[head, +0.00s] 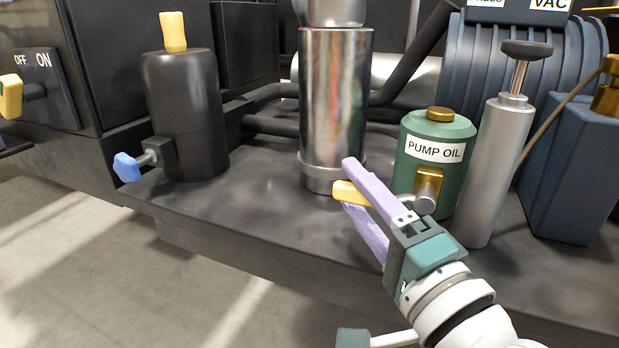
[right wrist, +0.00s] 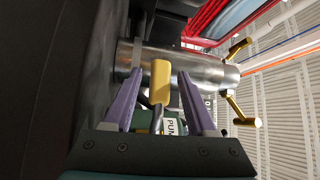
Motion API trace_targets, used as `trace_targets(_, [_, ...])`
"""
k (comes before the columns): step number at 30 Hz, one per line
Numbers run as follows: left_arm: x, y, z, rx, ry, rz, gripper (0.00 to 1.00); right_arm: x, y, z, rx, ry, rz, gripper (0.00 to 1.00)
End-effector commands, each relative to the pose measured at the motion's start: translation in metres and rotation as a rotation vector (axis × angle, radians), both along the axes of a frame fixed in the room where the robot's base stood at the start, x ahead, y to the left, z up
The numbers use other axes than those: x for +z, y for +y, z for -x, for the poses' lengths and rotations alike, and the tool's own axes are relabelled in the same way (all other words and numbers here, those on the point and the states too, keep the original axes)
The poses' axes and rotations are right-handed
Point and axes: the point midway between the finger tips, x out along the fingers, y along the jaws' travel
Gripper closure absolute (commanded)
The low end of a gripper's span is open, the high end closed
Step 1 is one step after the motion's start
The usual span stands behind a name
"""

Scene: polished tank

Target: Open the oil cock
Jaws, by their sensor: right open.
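The green pump oil tank (head: 447,150) stands upright on the dark deck, right of centre in the head view. A brass cock body (head: 428,186) is on its front, with a grey round end (head: 424,205). The cock's yellow handle (head: 350,192) points left, away from the tank. My right gripper (head: 350,184) is open, with its lilac fingers either side of the handle. In the right wrist view, the yellow handle (right wrist: 160,80) lies between the two fingers, with gaps visible at both sides. The gripper hides part of the handle's stem. My left gripper is not in view.
A polished metal cylinder (head: 335,95) stands close behind the fingertips. A grey hand pump (head: 495,165) and a blue block (head: 570,165) stand to the right. A black cylinder (head: 185,110) with a blue knob (head: 127,167) is at left. The deck's middle front is clear.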

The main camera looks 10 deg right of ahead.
Motion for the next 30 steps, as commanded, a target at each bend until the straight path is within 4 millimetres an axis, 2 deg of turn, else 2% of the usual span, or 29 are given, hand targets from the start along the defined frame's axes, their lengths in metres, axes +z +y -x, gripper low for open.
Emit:
trace_targets(10, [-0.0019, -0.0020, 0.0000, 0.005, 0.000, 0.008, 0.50, 0.0012, 0.0011, -0.0064, 0.000, 0.001, 0.001, 0.43])
trace_targets(25, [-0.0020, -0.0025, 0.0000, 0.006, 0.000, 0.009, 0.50, 0.0011, 0.0012, -0.0060, 0.000, 0.001, 0.001, 0.98])
trace_targets(30, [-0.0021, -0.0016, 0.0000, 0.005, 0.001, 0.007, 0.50, 0.0011, 0.0012, -0.0060, 0.000, 0.001, 0.001, 1.00])
